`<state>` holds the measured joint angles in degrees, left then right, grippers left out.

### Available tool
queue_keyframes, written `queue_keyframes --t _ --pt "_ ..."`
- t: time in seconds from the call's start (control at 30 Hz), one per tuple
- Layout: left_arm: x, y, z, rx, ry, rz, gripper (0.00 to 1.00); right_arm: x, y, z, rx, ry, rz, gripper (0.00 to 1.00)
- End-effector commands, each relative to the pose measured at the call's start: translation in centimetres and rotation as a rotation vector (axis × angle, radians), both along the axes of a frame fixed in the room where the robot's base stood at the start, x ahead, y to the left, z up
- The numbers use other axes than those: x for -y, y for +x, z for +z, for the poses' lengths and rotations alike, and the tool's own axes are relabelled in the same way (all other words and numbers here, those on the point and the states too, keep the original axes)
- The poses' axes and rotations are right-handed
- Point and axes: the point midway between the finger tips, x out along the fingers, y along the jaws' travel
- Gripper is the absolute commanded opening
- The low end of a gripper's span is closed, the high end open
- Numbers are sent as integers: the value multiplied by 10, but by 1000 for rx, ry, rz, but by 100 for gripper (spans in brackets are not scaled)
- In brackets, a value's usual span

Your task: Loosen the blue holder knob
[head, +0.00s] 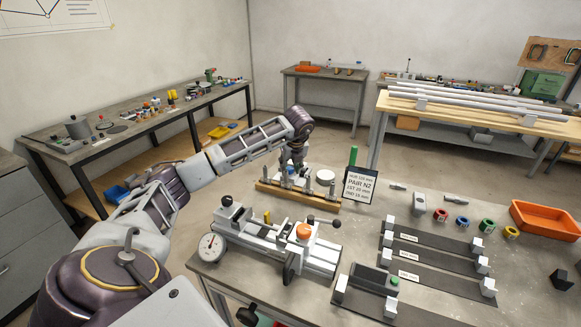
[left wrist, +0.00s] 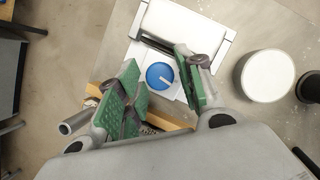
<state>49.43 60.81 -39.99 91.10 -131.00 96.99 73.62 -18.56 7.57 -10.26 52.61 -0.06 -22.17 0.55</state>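The blue holder knob (left wrist: 160,76) is a round blue disc with a pale pointer line, on a white block-like holder (left wrist: 185,28). In the left wrist view my left gripper (left wrist: 161,85) is open, with a green-padded finger on either side of the knob. A gap shows between the knob and the pads; the height difference is hard to judge. In the head view my left gripper (head: 292,160) points down over the wooden rack (head: 310,199) at the back of the bench, where the knob (head: 290,171) shows small and partly covered. My right gripper is not in view.
Silver posts (head: 309,188) stand along the rack close to my left gripper. A white round thing (head: 325,176) and a sign (head: 360,186) stand to its right.

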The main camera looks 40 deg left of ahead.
Motion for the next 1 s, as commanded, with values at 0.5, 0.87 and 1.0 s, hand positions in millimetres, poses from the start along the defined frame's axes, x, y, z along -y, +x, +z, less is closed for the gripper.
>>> queue_keyframes --t 0.5,0.87,1.0 --pt "12 -7 32 1 -1 -2 37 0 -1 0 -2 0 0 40" --pt "29 -17 82 1 -1 -2 37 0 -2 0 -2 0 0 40" --pt "34 -21 97 2 0 -1 37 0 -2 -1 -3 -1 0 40"
